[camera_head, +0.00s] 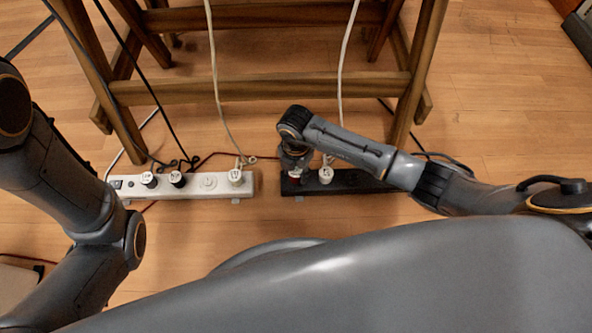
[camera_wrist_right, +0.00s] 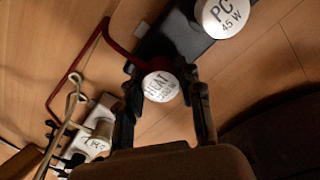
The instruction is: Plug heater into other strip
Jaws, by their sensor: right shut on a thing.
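The heater plug (camera_wrist_right: 160,87), round and white with "HEAT" on its face and a red cable, sits between the two fingers of my right gripper (camera_wrist_right: 163,92), which is shut on it. In the head view my right gripper (camera_head: 295,160) points down at the left end of the black strip (camera_head: 350,181) and mostly hides the plug. I cannot tell whether the plug is seated in that strip. The white strip (camera_head: 208,192) lies to the left, with several plugs in it and one bare socket. My left arm shows at the left, but its gripper is out of view.
A white "PC" plug (camera_head: 325,174) stands in the black strip beside the heater plug; it also shows in the wrist view (camera_wrist_right: 224,14). A wooden table frame (camera_head: 262,90) stands behind the strips. White cables hang down, and the red cable (camera_wrist_right: 60,86) runs towards the white strip.

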